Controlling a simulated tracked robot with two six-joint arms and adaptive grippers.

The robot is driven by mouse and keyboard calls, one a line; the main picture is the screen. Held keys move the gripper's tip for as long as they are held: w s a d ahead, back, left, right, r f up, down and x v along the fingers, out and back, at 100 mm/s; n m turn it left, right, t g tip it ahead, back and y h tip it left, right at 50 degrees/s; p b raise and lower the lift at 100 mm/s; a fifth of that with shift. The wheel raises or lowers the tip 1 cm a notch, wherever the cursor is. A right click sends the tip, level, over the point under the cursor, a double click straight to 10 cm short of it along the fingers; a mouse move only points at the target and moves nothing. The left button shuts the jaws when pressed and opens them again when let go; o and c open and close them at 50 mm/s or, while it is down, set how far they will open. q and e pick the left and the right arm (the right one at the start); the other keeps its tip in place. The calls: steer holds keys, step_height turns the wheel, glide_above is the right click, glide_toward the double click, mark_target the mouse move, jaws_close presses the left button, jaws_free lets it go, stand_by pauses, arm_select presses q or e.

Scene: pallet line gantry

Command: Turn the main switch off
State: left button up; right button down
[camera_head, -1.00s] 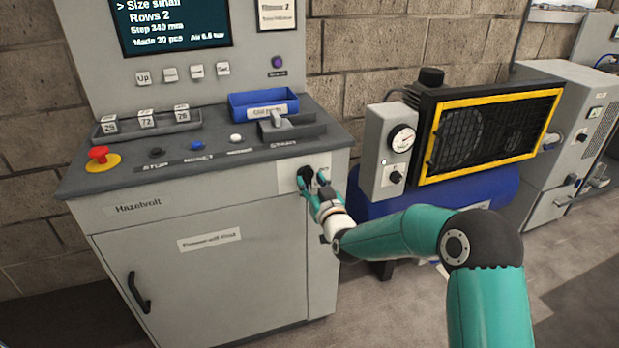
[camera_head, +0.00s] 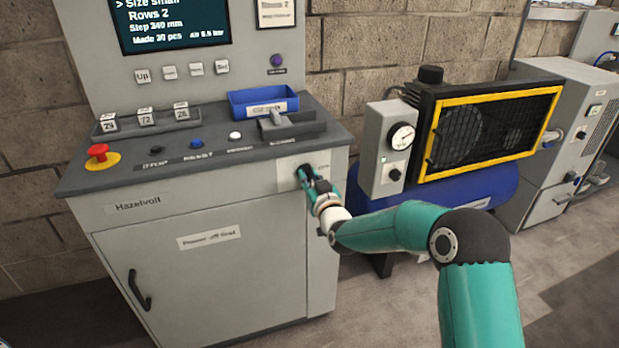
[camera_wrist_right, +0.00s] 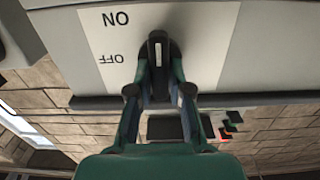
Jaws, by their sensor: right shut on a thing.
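The main switch is a black rotary knob (camera_wrist_right: 157,52) with a pale mark, on a white plate (camera_wrist_right: 207,40) lettered ON and OFF; the lettering is upside down in the right wrist view. In the head view the plate (camera_head: 287,177) is on the upper right of the grey cabinet's front. My right gripper (camera_head: 308,178) is at this plate, its fingers shut on the knob from both sides. It also shows in the wrist view (camera_wrist_right: 160,75). In the head view the fingers mostly hide the knob. I cannot tell which label the knob points to. My left gripper is not in view.
A compressor with a blue tank (camera_head: 440,195) and gauge box (camera_head: 388,150) stands close to the right of my right gripper.

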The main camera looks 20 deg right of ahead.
steer(key=shift+f+n+b, duration=0.2)
steer(key=shift+n+b, duration=0.6)
steer(key=shift+b, duration=0.3)
steer(key=n+b, duration=0.2)
steer(key=n, duration=0.3)
steer(key=n+b, duration=0.2)
steer(key=n, duration=0.4)
steer(key=a+n+b, duration=0.1)
steer(key=n+b, duration=0.1)
steer(key=n, duration=0.3)
steer(key=shift+f+b, duration=0.3)
steer(key=shift+b, duration=0.05)
steer(key=shift+f+n, duration=0.1)
steer(key=shift+n, duration=0.3)
steer(key=c, duration=1.1)
jaws_free()
steer(key=shift+d, duration=0.1)
